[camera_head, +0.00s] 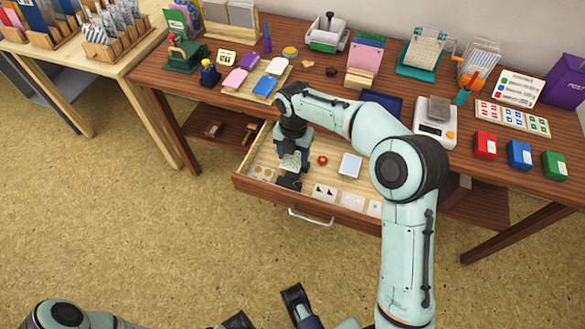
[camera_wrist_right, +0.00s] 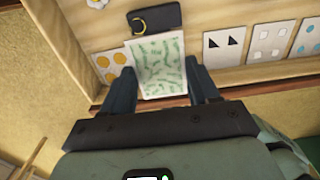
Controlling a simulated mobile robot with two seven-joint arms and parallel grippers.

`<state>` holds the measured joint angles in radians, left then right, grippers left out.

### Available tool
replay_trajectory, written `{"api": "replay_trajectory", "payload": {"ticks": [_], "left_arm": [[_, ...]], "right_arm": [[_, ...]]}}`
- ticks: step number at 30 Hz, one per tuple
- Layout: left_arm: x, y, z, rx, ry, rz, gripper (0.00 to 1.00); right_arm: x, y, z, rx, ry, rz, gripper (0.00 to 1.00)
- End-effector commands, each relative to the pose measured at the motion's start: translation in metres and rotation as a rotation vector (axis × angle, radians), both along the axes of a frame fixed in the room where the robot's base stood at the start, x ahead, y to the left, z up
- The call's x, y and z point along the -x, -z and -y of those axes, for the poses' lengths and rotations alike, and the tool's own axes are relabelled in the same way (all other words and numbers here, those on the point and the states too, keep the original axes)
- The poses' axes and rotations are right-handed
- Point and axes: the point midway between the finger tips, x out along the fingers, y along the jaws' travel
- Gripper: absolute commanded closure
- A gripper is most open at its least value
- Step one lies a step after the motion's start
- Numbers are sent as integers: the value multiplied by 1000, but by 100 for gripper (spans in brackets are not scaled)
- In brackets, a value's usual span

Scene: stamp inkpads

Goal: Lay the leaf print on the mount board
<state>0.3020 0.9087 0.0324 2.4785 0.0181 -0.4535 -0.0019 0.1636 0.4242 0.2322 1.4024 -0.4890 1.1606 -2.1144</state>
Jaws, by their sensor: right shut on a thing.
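The leaf print, a white card with green leaf marks, is between the fingers of my right gripper (camera_wrist_right: 163,85). The leaf print also shows in the wrist view (camera_wrist_right: 160,65), face up, with both fingers at its sides. In the head view the print (camera_head: 291,161) is under my right gripper (camera_head: 292,156), over the open drawer's left part. A dark blue flat board or tray (camera_head: 383,101) lies on the table behind my right arm, partly hidden; I cannot tell whether it is the mount board. My left gripper (camera_head: 266,305) is at the bottom edge, partly cut off, its fingers apart and empty.
The open drawer (camera_head: 335,209) holds a dark pad with a yellow crescent (camera_wrist_right: 155,18), patterned cards (camera_wrist_right: 222,44), a red ring (camera_head: 322,160) and a pale block (camera_head: 350,164). A scale (camera_head: 435,122) and red, blue and green boxes (camera_head: 519,154) stand on the table's right.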

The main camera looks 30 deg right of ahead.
Motion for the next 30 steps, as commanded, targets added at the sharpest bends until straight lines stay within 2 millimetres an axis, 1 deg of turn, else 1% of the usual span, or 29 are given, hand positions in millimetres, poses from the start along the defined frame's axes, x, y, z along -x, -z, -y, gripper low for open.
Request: {"api": "replay_trajectory", "payload": {"ticks": [1,5,12,15,24,28,29,30], "left_arm": [[-2,2,-1,-2,-3,5,57],[-5,4,-2,-7,-6,13,57],[-19,17,-9,-25,-22,52,57],[-22,19,-11,-29,-26,60,57],[-23,18,-11,-29,-27,63,57],[-24,19,-11,-31,-28,65,57],[-24,19,-11,-31,-28,65,57],[-24,19,-11,-31,-28,65,57]], "right_arm": [[0,6,0,1,0,-1,68],[0,15,0,1,0,-1,68],[0,56,0,0,0,-1,68],[0,65,0,0,0,-1,68],[0,66,0,0,0,1,68],[0,70,0,0,0,0,68],[0,69,0,0,0,1,30],[0,69,0,0,0,1,17]]}}
